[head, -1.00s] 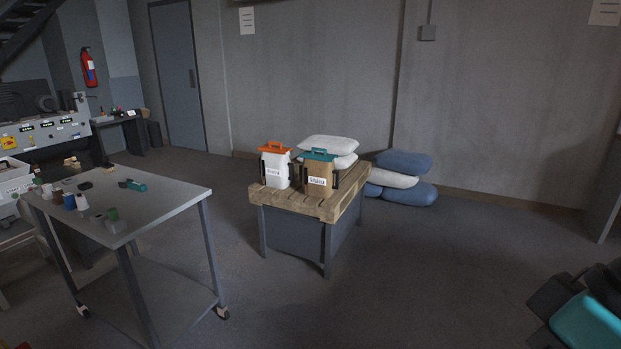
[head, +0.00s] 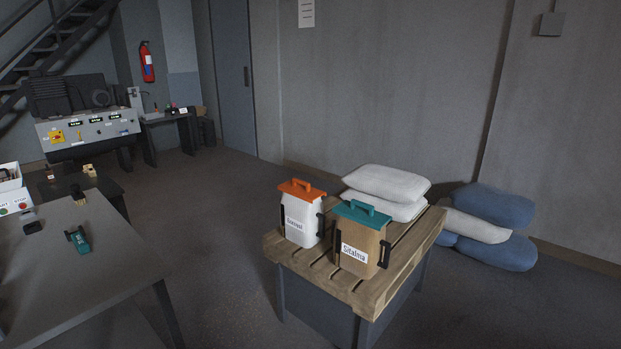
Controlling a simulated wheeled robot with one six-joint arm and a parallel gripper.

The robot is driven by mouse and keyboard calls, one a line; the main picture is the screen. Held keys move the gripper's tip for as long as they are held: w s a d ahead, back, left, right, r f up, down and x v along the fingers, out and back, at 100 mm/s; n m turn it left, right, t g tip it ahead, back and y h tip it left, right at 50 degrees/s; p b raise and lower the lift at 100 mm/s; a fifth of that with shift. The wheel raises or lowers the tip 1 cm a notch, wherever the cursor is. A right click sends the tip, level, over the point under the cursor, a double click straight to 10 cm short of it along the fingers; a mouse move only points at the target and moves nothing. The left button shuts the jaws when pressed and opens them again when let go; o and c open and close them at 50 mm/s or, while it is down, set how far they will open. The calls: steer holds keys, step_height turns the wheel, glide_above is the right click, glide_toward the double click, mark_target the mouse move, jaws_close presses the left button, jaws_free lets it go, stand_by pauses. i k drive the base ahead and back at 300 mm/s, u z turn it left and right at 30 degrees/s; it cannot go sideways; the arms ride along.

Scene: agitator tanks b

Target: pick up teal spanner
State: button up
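I do not make out a clear spanner shape in the head view. A small teal object (head: 78,241) with dark parts lies on the grey table (head: 60,290) at the left. It is too small to tell what it is. My gripper is not in view.
A pallet (head: 352,291) on a grey base holds a white bag with an orange top (head: 300,222), a brown bag with a teal top (head: 358,246) and white sacks (head: 386,184). Blue sacks (head: 500,205) lie behind. A control panel (head: 90,130) stands back left. Floor between table and pallet is clear.

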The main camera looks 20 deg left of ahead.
mark_target(80, 243)
steer(key=i, duration=2.3)
steer(key=u, duration=3.2)
steer(key=i, duration=1.65)
steer(key=u, duration=0.05)
